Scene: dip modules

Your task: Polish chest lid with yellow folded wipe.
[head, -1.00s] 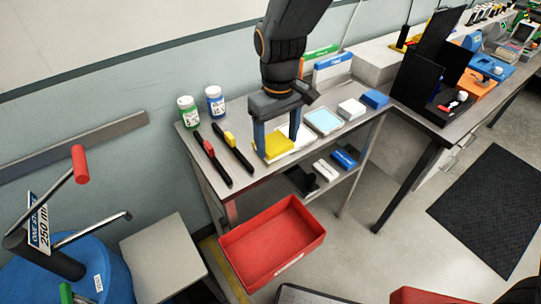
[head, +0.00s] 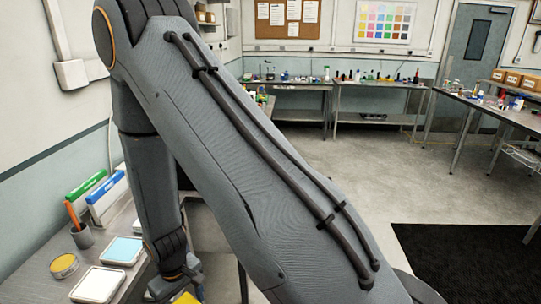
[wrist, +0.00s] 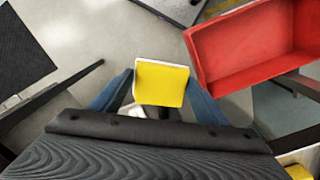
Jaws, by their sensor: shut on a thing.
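The yellow folded wipe (wrist: 162,83) is held between the two blue fingers of my gripper (wrist: 160,90) in the wrist view. It is clear of the bench, with floor behind it. In the head view, only a bit of yellow (head: 186,298) shows at the bottom edge, below my gripper (head: 176,285); my arm hides most of this area. I cannot pick out a chest lid in either current view.
A red bin (wrist: 203,62) lies below, right of the wipe in the wrist view. The bench (head: 38,280) at left holds a white pad (head: 99,285), a light-blue pad (head: 123,250), a yellow tin (head: 64,265) and a grey cup (head: 83,238). Open floor (head: 340,170) lies beyond.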

